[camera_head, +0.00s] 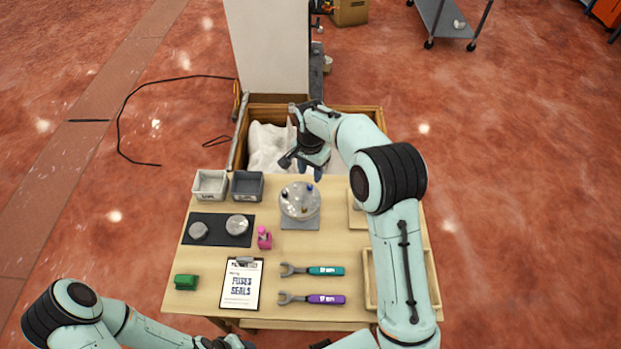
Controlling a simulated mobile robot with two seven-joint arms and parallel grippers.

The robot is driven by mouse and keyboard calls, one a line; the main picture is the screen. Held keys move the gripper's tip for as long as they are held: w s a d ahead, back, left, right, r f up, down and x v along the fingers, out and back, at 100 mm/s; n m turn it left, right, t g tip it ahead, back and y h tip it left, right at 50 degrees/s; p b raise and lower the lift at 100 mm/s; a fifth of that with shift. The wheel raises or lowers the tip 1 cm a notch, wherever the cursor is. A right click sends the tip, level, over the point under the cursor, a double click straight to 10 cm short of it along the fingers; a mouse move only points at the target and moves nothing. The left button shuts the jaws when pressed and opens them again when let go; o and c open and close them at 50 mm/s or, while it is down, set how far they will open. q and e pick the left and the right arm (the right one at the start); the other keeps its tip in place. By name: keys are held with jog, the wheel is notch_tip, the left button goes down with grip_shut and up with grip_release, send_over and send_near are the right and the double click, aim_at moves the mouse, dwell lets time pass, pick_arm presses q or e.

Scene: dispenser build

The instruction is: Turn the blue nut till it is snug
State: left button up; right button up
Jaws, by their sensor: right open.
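A small blue nut (309,187) sits at the back right of a round pale disc (296,203). The disc rests on a grey square plate (300,225) on the table. My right gripper (302,168) is open, with its fingers spread just behind and above the disc. It appears empty and apart from the blue nut. A dark nut and a yellowish one also show on the disc. My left gripper (228,343) is only partly seen at the bottom edge, so its fingers cannot be made out.
A teal-handled wrench (326,271) and a purple-handled wrench (326,299) lie in front. A clipboard (241,285), green block (187,282), pink item (264,238), two bins (211,184) and a black mat (219,240) are left. A wooden tray (368,282) is right, partly behind my arm.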

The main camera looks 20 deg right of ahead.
aim_at(310, 185)
notch_tip(310, 185, up, 8)
jog(key=shift+f+p, duration=0.15)
jog(key=shift+p, duration=0.15)
dwell(0.4)
